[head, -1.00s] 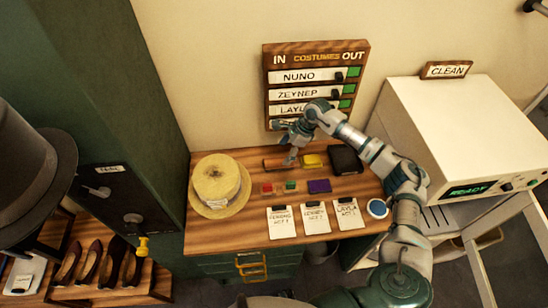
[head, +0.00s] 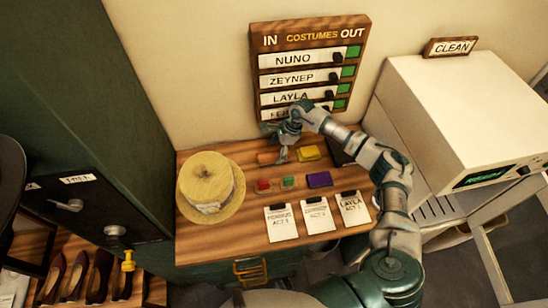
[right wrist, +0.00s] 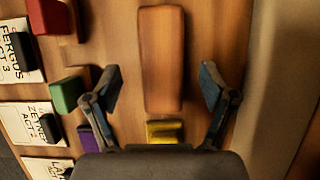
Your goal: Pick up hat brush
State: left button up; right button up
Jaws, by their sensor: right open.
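The hat brush, a long brown wooden block (head: 266,158), lies at the back of the wooden table. The right gripper partly covers it in the head view. My right gripper (head: 276,145) is open above the brush. In the right wrist view the brush (right wrist: 162,60) lies lengthwise ahead of my right gripper (right wrist: 160,85), in line with the gap between the spread fingers. Neither finger appears to touch it. Its bristles cannot be made out. My left gripper is not in view.
A straw hat (head: 209,187) sits left on the table. Yellow (head: 307,153), purple (head: 319,180), red (head: 264,185) and green (head: 289,182) blocks lie near the brush. Cards (head: 316,214) line the front. The costume board (head: 309,70) stands behind; a white machine (head: 450,110) is at right.

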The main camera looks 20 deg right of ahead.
aim_at(275, 155)
jog(key=x, duration=0.3)
jog(key=shift+w+d+f, duration=0.2)
jog(key=shift+f, duration=0.3)
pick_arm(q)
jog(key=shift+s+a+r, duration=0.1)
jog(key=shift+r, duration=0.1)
pick_arm(e)
jog(key=shift+s+a, duration=0.1)
jog(key=shift+a, duration=0.05)
jog(key=shift+c, duration=0.2)
jog(key=c, duration=1.3)
notch_tip(275, 155, up, 9)
jog(key=shift+r, duration=0.25)
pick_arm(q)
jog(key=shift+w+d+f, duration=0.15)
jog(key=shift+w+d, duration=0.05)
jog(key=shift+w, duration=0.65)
pick_arm(e)
jog(key=shift+r, duration=0.3)
